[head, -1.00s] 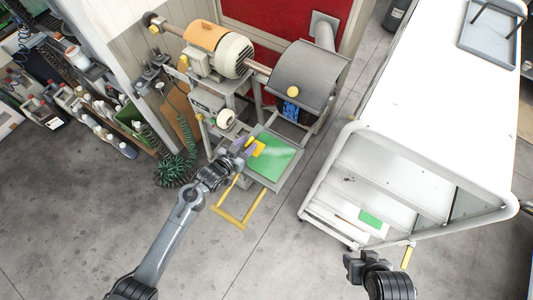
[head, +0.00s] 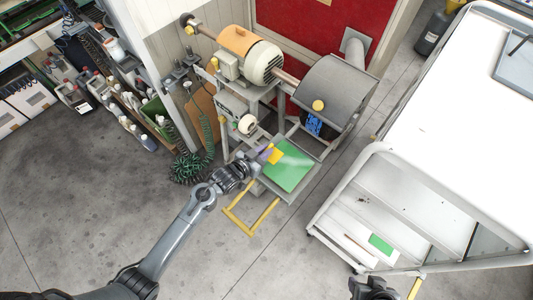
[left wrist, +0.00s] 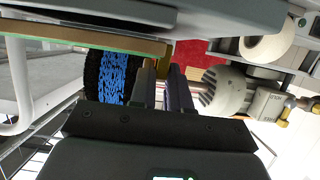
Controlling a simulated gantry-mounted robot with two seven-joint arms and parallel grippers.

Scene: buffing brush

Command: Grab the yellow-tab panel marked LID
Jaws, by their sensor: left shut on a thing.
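The panel with the yellow tab is a flat green plate (head: 290,168) on the grey frame at the lower front of the buffing machine in the head view. Its yellow tab (head: 274,155) sticks out at the panel's upper left. No LID lettering can be read. My left gripper (head: 266,153) is at this tab, shut on it. In the left wrist view its fingers (left wrist: 164,88) are close together, and the panel's green-edged side (left wrist: 85,40) runs edge-on above them. My right gripper (head: 372,288) is at the bottom edge of the head view, mostly cut off.
The motor (head: 252,58) and grey hood (head: 335,85) stand behind the panel. A blue brush (head: 314,125) shows under the hood. A yellow handle frame (head: 243,226) juts out in front. A white cart (head: 440,130) stands right. Bare floor lies left.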

